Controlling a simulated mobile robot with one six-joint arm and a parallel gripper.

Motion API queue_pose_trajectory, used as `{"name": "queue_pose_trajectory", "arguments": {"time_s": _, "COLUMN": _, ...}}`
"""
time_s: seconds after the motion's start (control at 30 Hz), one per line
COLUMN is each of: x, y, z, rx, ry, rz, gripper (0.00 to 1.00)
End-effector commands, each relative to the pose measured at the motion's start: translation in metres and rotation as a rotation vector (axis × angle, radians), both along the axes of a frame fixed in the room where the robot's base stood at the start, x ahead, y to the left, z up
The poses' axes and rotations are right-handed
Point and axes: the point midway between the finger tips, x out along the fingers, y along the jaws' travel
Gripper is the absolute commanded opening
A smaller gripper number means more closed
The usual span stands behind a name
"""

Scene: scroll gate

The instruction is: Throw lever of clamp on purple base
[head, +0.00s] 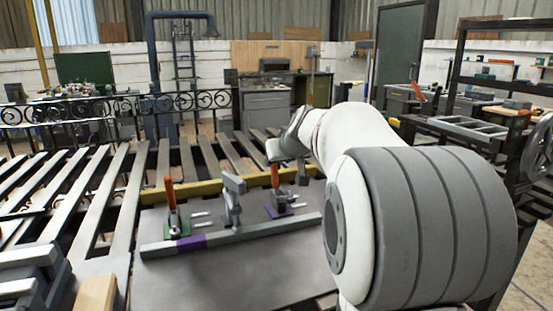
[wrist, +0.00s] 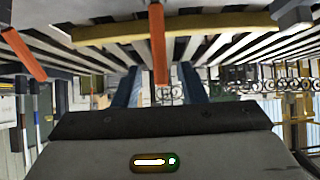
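The clamp on the purple base (head: 281,210) stands right of centre on the grey plate in the head view. Its orange lever (head: 275,176) is upright. My gripper (head: 292,163) is close behind and above this clamp in the head view, partly hidden by my own arm. The upside-down wrist view shows its two dark fingers (wrist: 158,88) apart. An orange lever (wrist: 157,45) shows in the space between them, not visibly gripped. Its base is out of that view. A second orange lever (wrist: 22,55) is at the left there.
A clamp on a green base (head: 172,220) with an upright orange lever stands further left. A grey upright clamp (head: 232,200) stands between them. A long grey bar (head: 260,230) with a purple band lies in front. A yellow bar (head: 208,188) runs behind.

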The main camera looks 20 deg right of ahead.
Motion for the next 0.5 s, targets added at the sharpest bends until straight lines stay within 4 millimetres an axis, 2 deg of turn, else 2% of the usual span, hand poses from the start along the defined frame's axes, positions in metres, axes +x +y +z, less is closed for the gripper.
{"name": "queue_pose_trajectory", "arguments": {"time_s": 0.03, "x": 0.003, "y": 0.0, "z": 0.012, "rx": 0.004, "ry": 0.018, "rz": 0.001, "gripper": 0.38}}
{"name": "queue_pose_trajectory", "arguments": {"time_s": 0.1, "x": 0.006, "y": 0.0, "z": 0.018, "rx": 0.006, "ry": 0.05, "rz": 0.004, "gripper": 0.38}}
{"name": "queue_pose_trajectory", "arguments": {"time_s": 0.5, "x": 0.02, "y": 0.0, "z": 0.035, "rx": 0.025, "ry": 0.265, "rz": 0.009, "gripper": 0.38}}
